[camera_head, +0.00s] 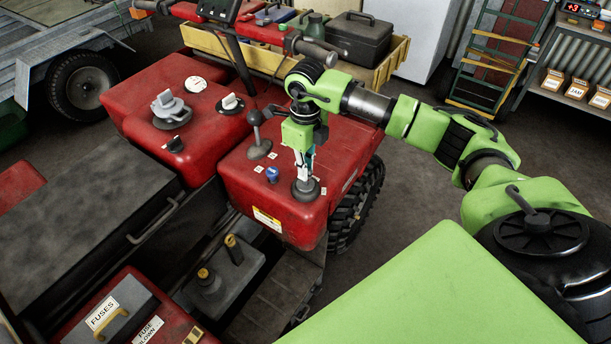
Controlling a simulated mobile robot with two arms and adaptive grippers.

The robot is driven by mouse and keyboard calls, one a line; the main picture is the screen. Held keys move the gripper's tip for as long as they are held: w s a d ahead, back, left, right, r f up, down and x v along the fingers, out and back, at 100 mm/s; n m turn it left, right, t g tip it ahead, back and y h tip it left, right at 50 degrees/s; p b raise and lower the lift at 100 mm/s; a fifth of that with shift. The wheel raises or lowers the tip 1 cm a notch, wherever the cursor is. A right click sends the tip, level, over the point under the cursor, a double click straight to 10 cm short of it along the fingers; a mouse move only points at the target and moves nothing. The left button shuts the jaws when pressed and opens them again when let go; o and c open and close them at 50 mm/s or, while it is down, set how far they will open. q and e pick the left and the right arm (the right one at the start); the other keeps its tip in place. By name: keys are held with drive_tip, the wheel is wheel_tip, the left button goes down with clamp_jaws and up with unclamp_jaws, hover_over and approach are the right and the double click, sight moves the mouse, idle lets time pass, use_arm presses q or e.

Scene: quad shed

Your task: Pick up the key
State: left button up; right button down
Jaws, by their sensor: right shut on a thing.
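My right gripper (304,178) reaches in from the right and points down at the red panel (245,190) of the quad. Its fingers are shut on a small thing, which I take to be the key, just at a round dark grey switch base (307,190). The key is mostly hidden by the fingers, and I cannot tell whether it is still in the base or just clear of it. My left gripper is not in view.
A black-knobbed lever (257,135) and a blue knob (272,174) stand close left of the gripper. Handlebars (235,55) rise behind. A yellow cargo tray (390,65) holds a dark toolbox (361,40). A fuse box (110,310) lies at front left.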

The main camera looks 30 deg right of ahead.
drive_tip(key=s+d+r+b, duration=0.1)
drive_tip(key=s+r+b, duration=0.3)
drive_tip(key=s+r, duration=0.6)
drive_tip(key=s, duration=0.4)
drive_tip(key=shift+r+b, duration=0.3)
drive_tip(key=shift+r, duration=0.1)
